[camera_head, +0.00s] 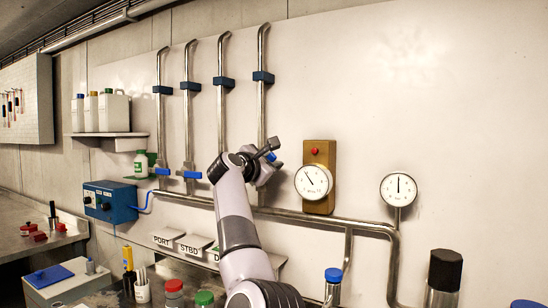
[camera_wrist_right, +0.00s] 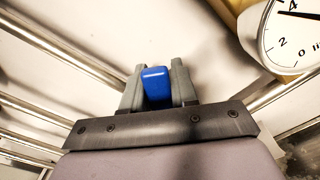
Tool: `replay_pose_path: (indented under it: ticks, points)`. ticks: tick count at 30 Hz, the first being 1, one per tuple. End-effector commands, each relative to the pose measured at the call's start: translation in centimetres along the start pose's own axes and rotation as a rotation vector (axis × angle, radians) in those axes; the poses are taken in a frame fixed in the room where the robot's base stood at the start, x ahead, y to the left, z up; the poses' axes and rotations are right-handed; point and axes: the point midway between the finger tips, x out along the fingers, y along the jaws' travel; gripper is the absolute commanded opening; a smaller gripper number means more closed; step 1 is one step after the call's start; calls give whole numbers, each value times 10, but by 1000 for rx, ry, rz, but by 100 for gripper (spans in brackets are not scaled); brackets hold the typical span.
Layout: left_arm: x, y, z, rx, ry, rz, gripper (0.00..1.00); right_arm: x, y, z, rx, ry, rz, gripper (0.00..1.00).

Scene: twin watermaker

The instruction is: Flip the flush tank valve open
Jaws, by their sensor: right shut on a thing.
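My right gripper (camera_head: 271,150) is at the lower end of the rightmost of the tall steel pipes on the white wall panel. In the wrist view, its two grey fingers (camera_wrist_right: 158,85) are closed around a blue valve handle (camera_wrist_right: 157,82), which sits between them. A bit of that blue handle also shows beside the gripper in the head view (camera_head: 271,157). The gripper and wrist hide most of this valve, and no label for it can be read. My left gripper is not in view.
Two blue valve handles (camera_head: 160,171) (camera_head: 191,174) sit on the left pipes. A round gauge (camera_head: 313,181) on a wooden board (camera_head: 321,153) is close to the right of my gripper.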

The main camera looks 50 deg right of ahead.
Motion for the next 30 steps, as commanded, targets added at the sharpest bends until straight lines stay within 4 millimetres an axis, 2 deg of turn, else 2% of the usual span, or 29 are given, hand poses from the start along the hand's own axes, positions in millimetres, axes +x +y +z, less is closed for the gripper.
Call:
replay_pose_path:
  ticks: [1, 5, 14, 15, 17, 30]
  points:
    - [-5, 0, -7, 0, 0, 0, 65, 0, 7, 3, -47, 2, 1, 0]
    - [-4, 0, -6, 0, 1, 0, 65, 0, 9, -1, -128, 2, 0, 0]
    - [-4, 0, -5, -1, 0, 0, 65, 0, 10, -1, -144, 0, 1, 0]
    - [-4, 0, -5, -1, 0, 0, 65, 0, 10, -1, -144, 0, 1, 31]
    - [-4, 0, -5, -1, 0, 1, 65, 0, 10, -1, -143, 0, 2, 49]
    - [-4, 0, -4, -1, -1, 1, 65, -1, 12, 0, -139, 0, 8, 49]
